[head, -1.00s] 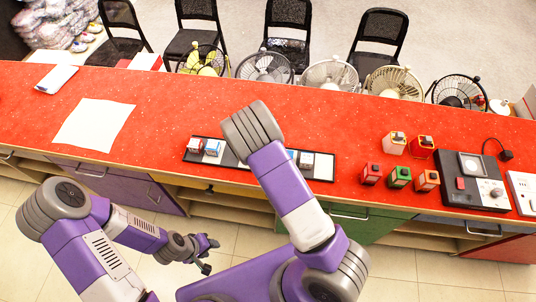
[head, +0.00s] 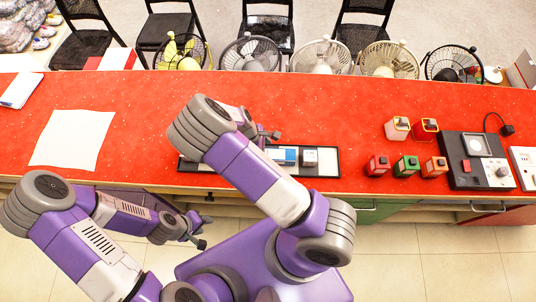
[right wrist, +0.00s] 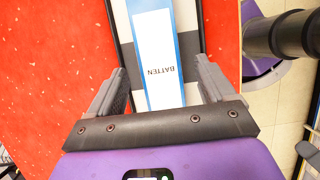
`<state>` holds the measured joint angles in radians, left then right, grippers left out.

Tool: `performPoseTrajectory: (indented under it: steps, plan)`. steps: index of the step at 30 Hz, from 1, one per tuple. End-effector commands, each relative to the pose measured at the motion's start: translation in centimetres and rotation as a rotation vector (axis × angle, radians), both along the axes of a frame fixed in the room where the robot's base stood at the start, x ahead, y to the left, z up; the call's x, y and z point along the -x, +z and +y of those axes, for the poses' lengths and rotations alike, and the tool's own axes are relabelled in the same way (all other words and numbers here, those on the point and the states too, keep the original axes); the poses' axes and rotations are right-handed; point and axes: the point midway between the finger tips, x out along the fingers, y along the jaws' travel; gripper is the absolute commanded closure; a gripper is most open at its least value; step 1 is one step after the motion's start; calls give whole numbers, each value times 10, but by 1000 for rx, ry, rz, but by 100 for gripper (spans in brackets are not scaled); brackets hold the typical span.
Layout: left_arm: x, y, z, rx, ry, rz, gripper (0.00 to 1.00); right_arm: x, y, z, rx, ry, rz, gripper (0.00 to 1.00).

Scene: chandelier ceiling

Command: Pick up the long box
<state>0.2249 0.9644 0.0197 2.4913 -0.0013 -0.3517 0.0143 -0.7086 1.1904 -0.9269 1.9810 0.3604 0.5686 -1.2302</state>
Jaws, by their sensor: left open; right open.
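A long white box with blue edges and the word BATTEN (right wrist: 165,45) lies in the right wrist view, between and beyond my right gripper's fingers. A blue-and-white box (head: 284,155), seemingly the same one, shows on a dark-rimmed tray (head: 328,161) on the red counter in the head view. My right gripper (head: 270,136) is open above the tray, with its fingers (right wrist: 163,66) apart on either side of the box and nothing gripped. My right arm hides the tray's left part. My left gripper (head: 203,232) is open and empty, low in front of the counter.
Several small red, green and orange boxes (head: 406,166) and a dark device (head: 477,160) stand further right. White paper (head: 72,140) lies left. Several fans (head: 320,57) line the far edge.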

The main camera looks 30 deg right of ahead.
Motion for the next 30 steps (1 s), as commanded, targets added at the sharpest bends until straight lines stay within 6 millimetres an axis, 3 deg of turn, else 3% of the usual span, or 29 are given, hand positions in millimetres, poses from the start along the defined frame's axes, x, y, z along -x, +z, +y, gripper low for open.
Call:
performPoseTrajectory:
  steps: [6, 15, 27, 30]
  plan:
    - [0, -2, 0, 0, 0, -1, 57, 8, -30, -9, 1, -1, 3, 17]
    - [0, -2, 0, 0, 0, -1, 57, 8, -34, -11, -1, 1, 0, 17]
    - [0, -2, 0, 0, 0, -1, 57, 8, -34, -11, 0, 0, 0, 78]
    - [0, -2, 0, 0, 0, -1, 57, 8, -34, -11, 0, 0, 0, 78]
